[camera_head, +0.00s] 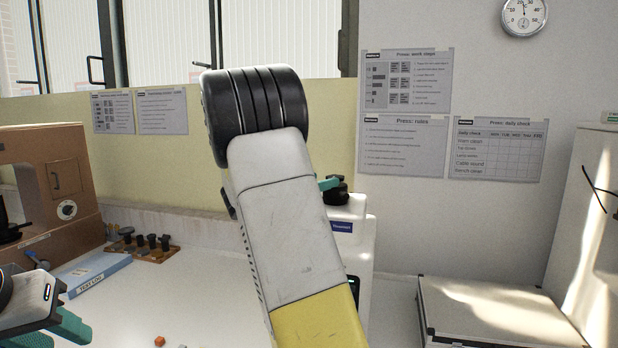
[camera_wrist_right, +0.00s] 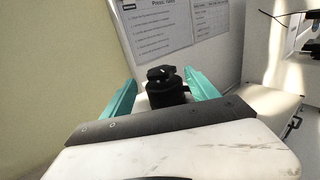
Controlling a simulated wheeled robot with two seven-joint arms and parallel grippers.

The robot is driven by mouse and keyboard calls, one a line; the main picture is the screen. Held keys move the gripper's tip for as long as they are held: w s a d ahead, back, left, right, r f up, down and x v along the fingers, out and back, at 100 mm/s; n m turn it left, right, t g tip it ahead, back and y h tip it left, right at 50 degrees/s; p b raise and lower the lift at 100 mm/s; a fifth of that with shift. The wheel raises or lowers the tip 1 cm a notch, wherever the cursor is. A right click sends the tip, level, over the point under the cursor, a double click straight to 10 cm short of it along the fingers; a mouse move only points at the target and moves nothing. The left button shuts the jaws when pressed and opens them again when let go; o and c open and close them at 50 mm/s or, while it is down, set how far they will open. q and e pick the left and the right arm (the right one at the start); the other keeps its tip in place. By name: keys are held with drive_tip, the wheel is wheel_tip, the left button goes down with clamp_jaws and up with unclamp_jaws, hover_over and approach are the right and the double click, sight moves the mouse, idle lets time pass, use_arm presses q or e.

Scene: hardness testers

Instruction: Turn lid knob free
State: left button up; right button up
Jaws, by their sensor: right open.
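The black lid knob (camera_head: 338,191) stands on top of a white press (camera_head: 357,240), which is mostly hidden behind my right arm in the head view. In the right wrist view the knob (camera_wrist_right: 166,86) stands between the two teal fingers of my right gripper (camera_wrist_right: 160,80). The fingers are apart, one on each side, with a visible gap to the knob. In the head view only a teal fingertip shows beside the knob. My left gripper (camera_head: 62,322) is at the lower left, cut off by the frame edge; its jaw opening is unclear.
A brown tester (camera_head: 50,180) stands at the left, with a blue test log (camera_head: 95,272) and a wooden rack (camera_head: 145,250) of dark pieces beside it. A small orange cube (camera_head: 160,341) lies on the bench. A silver-edged case (camera_head: 490,312) is at the right. Posters hang behind.

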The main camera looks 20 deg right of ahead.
sight(336, 175)
drive_tip(key=x, duration=0.7)
drive_tip(key=shift+w, duration=0.1)
drive_tip(key=c, duration=1.4)
drive_tip(key=shift+d+n+t+y, duration=0.15)
drive_tip(key=shift+n+t+y, duration=0.65)
drive_tip(key=shift+n+t, duration=0.8)
drive_tip(key=shift+t+y, duration=0.3)
drive_tip(key=shift+t, duration=0.4)
drive_tip(key=o, duration=1.4)
